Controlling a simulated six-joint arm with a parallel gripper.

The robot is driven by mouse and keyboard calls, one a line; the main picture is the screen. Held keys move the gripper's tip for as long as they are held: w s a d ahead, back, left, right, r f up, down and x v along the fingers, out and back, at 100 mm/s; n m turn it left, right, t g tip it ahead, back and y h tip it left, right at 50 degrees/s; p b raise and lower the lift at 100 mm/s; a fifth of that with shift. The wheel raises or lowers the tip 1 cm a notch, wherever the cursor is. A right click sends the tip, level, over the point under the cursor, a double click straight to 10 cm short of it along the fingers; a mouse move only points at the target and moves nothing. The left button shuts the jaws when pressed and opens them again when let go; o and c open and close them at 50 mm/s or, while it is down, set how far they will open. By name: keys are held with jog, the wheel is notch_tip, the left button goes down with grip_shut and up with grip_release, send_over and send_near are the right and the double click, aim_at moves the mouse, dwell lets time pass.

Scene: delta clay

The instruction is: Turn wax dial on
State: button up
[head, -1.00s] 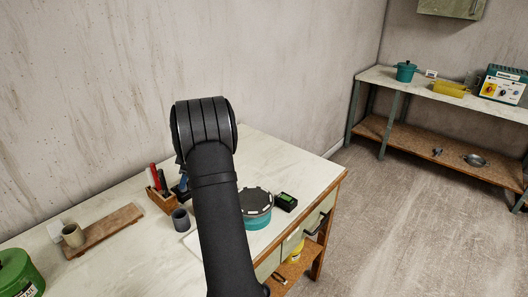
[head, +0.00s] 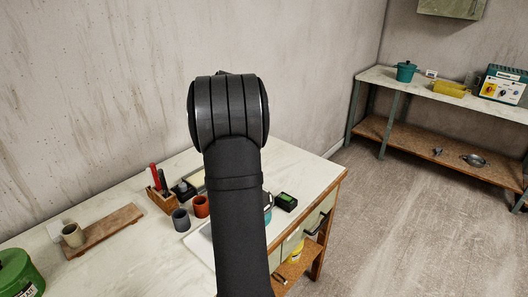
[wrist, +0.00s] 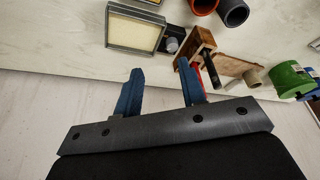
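I cannot tell for sure which part is the wax dial. A small black unit with a grey round knob (wrist: 172,44) sits beside a cream slab in a grey frame (wrist: 133,28) in the wrist view. In the head view the black unit (head: 183,189) is on the table behind the cups. A teal and cream box with yellow and red knobs (head: 503,86) stands on the far right shelf. My gripper (wrist: 161,72) has its two blue fingers apart, with nothing visible between them. Its tips point towards the black unit; the distance is unclear. My arm hides the gripper in the head view.
A wooden tool holder (head: 161,197), a grey cup (head: 180,220) and an orange cup (head: 201,207) stand close together. A wooden board (head: 105,231) and green can (head: 18,275) are to the left, a small black-green device (head: 286,202) to the right. A wall stands behind.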

jog(key=s+d+m+t+h, duration=0.1)
jog(key=s+d+m, duration=0.2)
jog(key=d, duration=0.5)
jog(key=s+d+m+t+h, duration=0.1)
jog(key=s+d+m+h, duration=0.1)
jog(key=d, duration=0.7)
jog(key=s+m, duration=0.1)
jog(key=m, duration=0.1)
jog(key=shift+s+r+m, duration=0.2)
jog(key=shift+s+m, duration=0.15)
jog(key=shift+m, duration=0.05)
jog(key=n+g+y, duration=0.2)
jog(key=n+y, duration=0.2)
jog(key=n, duration=0.4)
send_over(183, 185)
jog(key=d, duration=0.6)
jog(key=f, duration=0.1)
jog(key=x, duration=1.1)
jog(key=s+d+x, duration=0.1)
jog(key=x, duration=0.4)
jog(key=shift+a+f, duration=0.15)
jog(key=shift+f, duration=0.4)
jog(key=c, duration=0.7)
